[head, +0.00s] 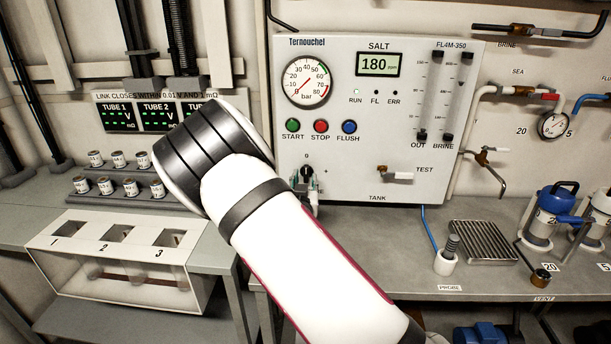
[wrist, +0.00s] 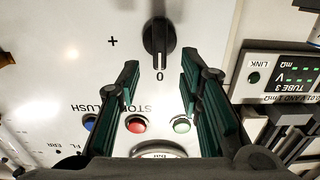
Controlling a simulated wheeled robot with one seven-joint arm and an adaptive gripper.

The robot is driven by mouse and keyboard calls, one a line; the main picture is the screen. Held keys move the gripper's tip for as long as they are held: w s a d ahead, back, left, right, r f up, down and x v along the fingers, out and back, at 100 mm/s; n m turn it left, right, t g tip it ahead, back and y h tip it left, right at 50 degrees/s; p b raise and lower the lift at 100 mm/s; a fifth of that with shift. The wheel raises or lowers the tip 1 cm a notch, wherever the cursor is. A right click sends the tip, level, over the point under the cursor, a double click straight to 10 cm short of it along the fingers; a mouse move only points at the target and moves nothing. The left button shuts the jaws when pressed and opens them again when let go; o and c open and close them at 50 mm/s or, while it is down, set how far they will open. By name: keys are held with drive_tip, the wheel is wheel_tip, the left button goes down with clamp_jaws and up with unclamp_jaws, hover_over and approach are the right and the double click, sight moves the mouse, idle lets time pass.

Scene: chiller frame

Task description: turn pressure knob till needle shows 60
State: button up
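The black pressure knob (head: 306,172) sits low on the white panel, below the 0 mark and left of the plus sign. In the wrist view, upside down, the knob (wrist: 157,42) has its white line towards the 0. My gripper (wrist: 160,62) is open, its two green-padded fingers apart and empty, with the knob ahead of the gap. No contact shows. In the head view my arm hides most of the gripper. The round bar gauge (head: 306,82) runs from 0 to 80; its red needle appears to point lower left near the low end, the exact reading too small to tell.
Green START (head: 293,126), red STOP (head: 321,126) and blue FLUSH (head: 349,127) buttons sit above the knob. A TEST tap (head: 397,175) juts out to its right. A white three-hole box (head: 120,250) and small jars stand left of my arm.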

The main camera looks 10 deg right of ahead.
sight(306, 172)
drive_tip(key=shift+x, duration=1.85)
clamp_jaws()
